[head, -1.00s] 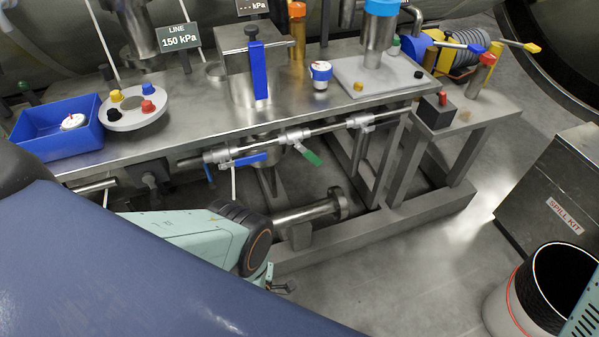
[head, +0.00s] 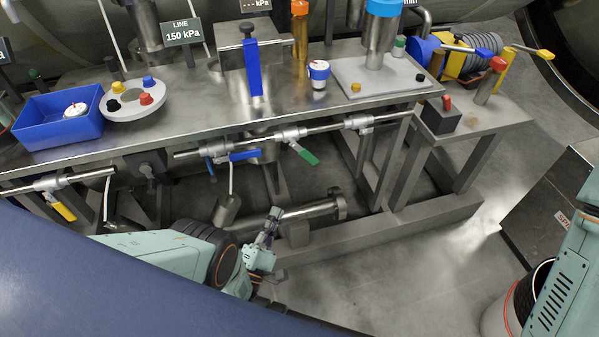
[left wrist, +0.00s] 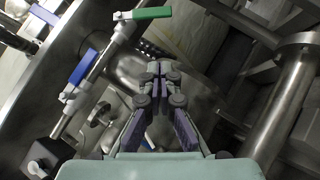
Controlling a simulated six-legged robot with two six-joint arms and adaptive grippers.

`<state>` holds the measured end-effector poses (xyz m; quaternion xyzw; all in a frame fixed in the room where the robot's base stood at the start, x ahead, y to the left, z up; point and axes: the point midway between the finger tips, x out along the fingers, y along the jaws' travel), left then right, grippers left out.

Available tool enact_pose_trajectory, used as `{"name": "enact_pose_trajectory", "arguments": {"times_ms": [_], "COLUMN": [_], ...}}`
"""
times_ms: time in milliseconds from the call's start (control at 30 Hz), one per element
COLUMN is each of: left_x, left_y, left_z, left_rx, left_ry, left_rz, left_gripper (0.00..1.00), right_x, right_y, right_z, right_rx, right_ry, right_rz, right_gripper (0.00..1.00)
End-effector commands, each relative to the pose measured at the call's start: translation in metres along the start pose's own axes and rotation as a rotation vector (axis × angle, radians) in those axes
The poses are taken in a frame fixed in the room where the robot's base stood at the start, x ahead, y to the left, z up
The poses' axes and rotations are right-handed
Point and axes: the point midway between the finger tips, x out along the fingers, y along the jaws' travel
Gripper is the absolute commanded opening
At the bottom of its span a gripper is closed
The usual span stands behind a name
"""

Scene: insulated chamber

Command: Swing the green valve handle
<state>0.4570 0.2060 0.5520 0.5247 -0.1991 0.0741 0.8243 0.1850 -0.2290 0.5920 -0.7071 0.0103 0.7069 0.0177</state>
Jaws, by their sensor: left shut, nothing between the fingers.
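The green valve handle (head: 303,152) sits on the pipe under the front edge of the steel bench and slants down to the right. In the left wrist view the green handle (left wrist: 152,13) is at the top, beyond my fingertips. My left gripper (head: 274,214) is below and left of the green handle in the head view, apart from it. In the left wrist view my left gripper (left wrist: 160,68) is shut and empty, fingertips together. My right arm shows at the right edge of the head view; its gripper is out of the picture.
A blue valve handle (head: 244,155) is left of the green one on the same pipe; a yellow handle (head: 62,208) is further left. The bench (head: 210,125) overhangs the pipe. A lower pipe (head: 312,209) runs behind my left gripper.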

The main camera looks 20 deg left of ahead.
Motion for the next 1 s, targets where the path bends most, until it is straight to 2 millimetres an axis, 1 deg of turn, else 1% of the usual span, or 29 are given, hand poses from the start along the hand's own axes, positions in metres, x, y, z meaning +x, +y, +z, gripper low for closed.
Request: {"name": "enact_pose_trajectory", "arguments": {"times_ms": [133,233,367,767,1000], "left_x": [0.002,0.008,0.025,0.079,0.097], "left_y": [0.001,0.0,0.0,-0.001,-0.002], "left_z": [0.001,0.0,0.001,0.001,0.0], "left_rx": [-0.045,-0.05,-0.049,-0.046,-0.045], "left_ry": [-0.004,-0.004,-0.003,0.0,0.001], "left_rz": [0.006,0.007,0.008,0.009,0.007], "left_gripper": [0.0,0.0,0.0,0.0,0.0], "right_x": [0.001,0.003,0.009,0.04,0.062], "right_y": [0.0,0.0,0.0,0.0,0.0], "right_z": [0.0,0.0,0.0,0.0,0.0], "right_rx": [0.0,0.0,0.0,0.0,0.0], "right_ry": [-0.001,-0.001,-0.001,-0.001,-0.001], "right_rz": [0.0,0.0,0.0,0.0,0.0], "right_gripper": [0.71,0.71,0.71,0.71,0.71]}}
